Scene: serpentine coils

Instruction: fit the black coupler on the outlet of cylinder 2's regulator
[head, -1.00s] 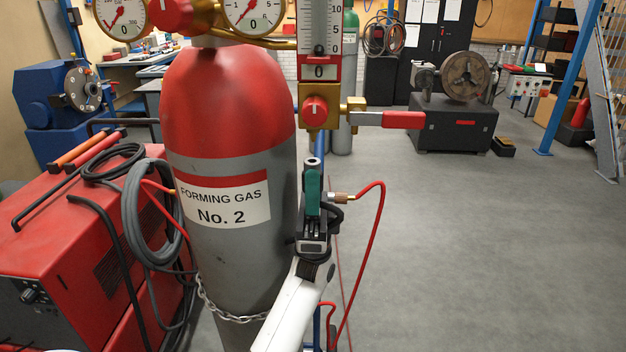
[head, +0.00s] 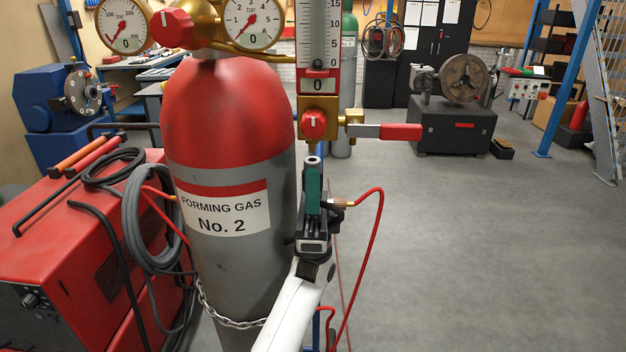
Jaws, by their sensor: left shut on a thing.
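Cylinder 2 (head: 232,130), grey with a red shoulder and a "FORMING GAS No. 2" label, stands upright at centre left. Its brass regulator (head: 205,28) has two gauges and a flow tube (head: 319,40). Below the tube are a red knob (head: 314,124) and a valve with a red lever (head: 402,132). My left gripper (head: 313,205) is shut on the coupler (head: 312,162), whose grey mouth points up just below the brass block, seemingly apart from it. A teal piece covers most of its front; little black shows. A brass fitting joins it to a red hose. My right gripper is not in view.
A red machine (head: 90,240) with coiled grey cables (head: 150,225) stands left of the cylinder. A chain (head: 228,318) crosses the cylinder low down. The red hose (head: 375,240) loops out to the right. The floor (head: 480,250) on the right is clear.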

